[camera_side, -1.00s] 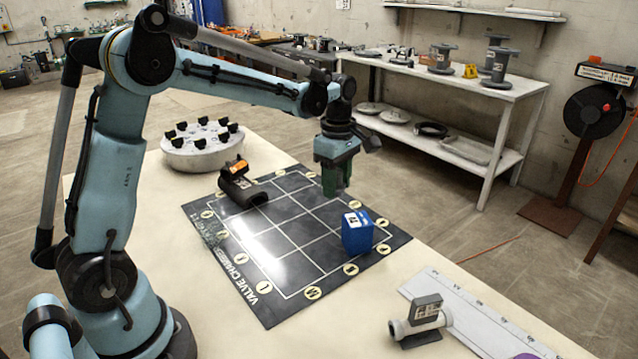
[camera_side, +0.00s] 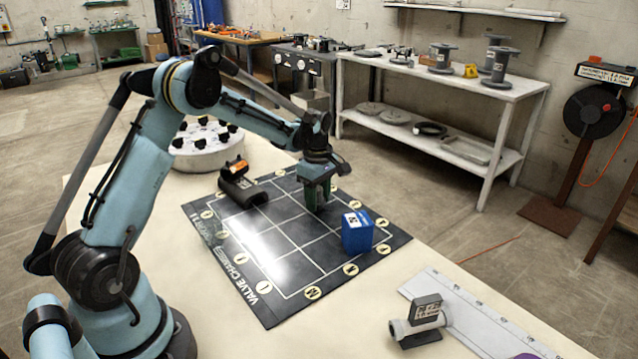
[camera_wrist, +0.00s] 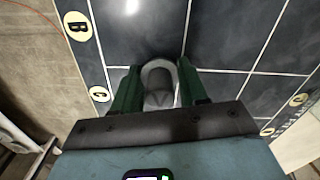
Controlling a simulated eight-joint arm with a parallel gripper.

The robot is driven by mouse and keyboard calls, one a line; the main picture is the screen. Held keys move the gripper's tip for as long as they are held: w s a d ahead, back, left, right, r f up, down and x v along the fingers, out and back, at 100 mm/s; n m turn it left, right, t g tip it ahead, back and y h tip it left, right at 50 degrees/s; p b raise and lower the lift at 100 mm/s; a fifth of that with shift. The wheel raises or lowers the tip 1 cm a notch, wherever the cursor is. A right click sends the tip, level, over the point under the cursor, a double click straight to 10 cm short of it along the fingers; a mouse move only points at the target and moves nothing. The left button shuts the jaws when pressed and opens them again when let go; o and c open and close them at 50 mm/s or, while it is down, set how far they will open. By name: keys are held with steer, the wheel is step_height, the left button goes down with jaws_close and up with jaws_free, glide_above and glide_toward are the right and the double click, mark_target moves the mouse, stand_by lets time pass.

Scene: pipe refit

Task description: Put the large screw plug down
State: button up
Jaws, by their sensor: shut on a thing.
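My gripper (camera_side: 316,196) is low over the far right part of the dark gridded mat (camera_side: 262,252). It is shut on the large screw plug, a grey rounded piece that shows between the green fingers in the wrist view (camera_wrist: 158,85). In the side view the fingers hide the plug. The fingertips are at or close to the mat surface; I cannot tell whether the plug touches it. The wrist view shows the gripper (camera_wrist: 157,92) near the mat's edge with the round letter marks.
A blue block (camera_side: 357,232) stands on the mat just nearer than my gripper. A dark pipe fitting (camera_side: 243,186) lies at the mat's far left edge. A round grey base with black knobs (camera_side: 207,146) stands behind it. A grey valve piece (camera_side: 420,322) lies at front right. The mat's middle is clear.

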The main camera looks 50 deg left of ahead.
mark_target(318, 188)
steer(key=shift+f, duration=0.2)
steer(key=o, duration=1)
steer(key=shift+r, duration=0.2)
step_height(318, 188, up, 12)
steer(key=shift+f, duration=0.25)
steer(key=s+d+r+m+t, duration=0.3)
steer(key=s+d+r+m, duration=0.2)
steer(key=s+d+m, duration=0.4)
steer(key=shift+s+d+f+m+t, duration=0.7)
steer(key=shift+s+d+m, duration=0.55)
steer(key=shift+m, duration=0.7)
steer(key=shift+s+d+f+m+t, duration=0.65)
steer(key=shift+s+d+m, duration=0.45)
steer(key=shift+s+m, duration=0.6)
steer(key=shift+s+d+f+m+t, duration=0.65)
steer(key=shift+s+d+m, duration=0.5)
steer(key=shift+m, duration=1)
